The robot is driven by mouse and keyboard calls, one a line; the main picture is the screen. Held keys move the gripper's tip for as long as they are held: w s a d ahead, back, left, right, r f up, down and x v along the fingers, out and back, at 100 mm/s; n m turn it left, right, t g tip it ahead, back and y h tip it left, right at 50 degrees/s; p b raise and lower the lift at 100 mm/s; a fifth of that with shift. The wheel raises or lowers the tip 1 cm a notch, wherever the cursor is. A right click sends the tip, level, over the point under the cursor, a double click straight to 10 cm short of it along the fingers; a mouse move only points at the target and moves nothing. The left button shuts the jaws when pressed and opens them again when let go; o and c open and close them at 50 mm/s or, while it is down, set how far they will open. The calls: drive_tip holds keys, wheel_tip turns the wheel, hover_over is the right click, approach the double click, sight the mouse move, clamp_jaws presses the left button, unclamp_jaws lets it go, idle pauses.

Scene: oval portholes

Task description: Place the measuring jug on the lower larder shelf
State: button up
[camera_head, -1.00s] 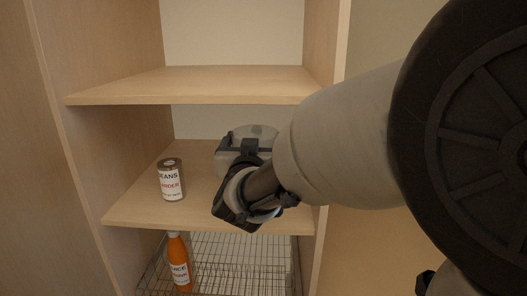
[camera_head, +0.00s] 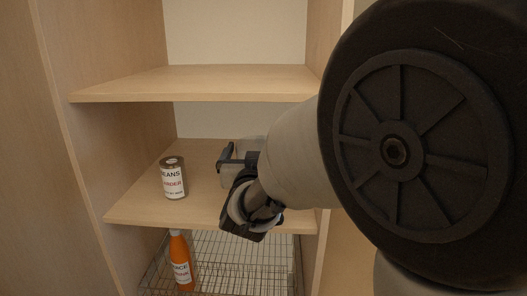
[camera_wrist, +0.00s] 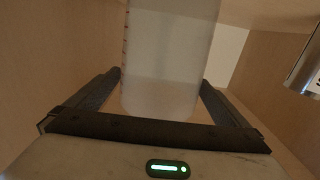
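The measuring jug (camera_head: 242,175) is a pale, translucent vessel over the lower larder shelf (camera_head: 150,212), right of centre. My arm hides its right part in the head view. In the wrist view the jug (camera_wrist: 165,60) fills the space between my fingers, with red graduation marks on its left side. My gripper (camera_head: 238,158) is shut on the jug, with a finger along each side (camera_wrist: 160,88). I cannot tell whether the jug's base touches the shelf.
A beans can (camera_head: 173,178) stands on the left of the same shelf; it also shows in the wrist view (camera_wrist: 306,65). The upper shelf (camera_head: 190,82) is empty. Below, a wire basket (camera_head: 235,262) holds an orange bottle (camera_head: 181,262). Wooden side walls bound the larder.

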drive_tip(key=shift+r, duration=0.15)
drive_tip(key=shift+s, duration=0.2)
drive_tip(key=s, duration=1.1)
drive_tip(key=s+d+f+g, duration=0.4)
drive_tip(key=s+d+g, duration=0.2)
drive_tip(key=s+d, duration=0.2)
drive_tip(key=s+d+f+g, duration=0.4)
drive_tip(key=s+d+g, duration=0.2)
drive_tip(key=s+d, duration=0.3)
drive_tip(key=s, duration=0.3)
drive_tip(key=shift+y, duration=0.3)
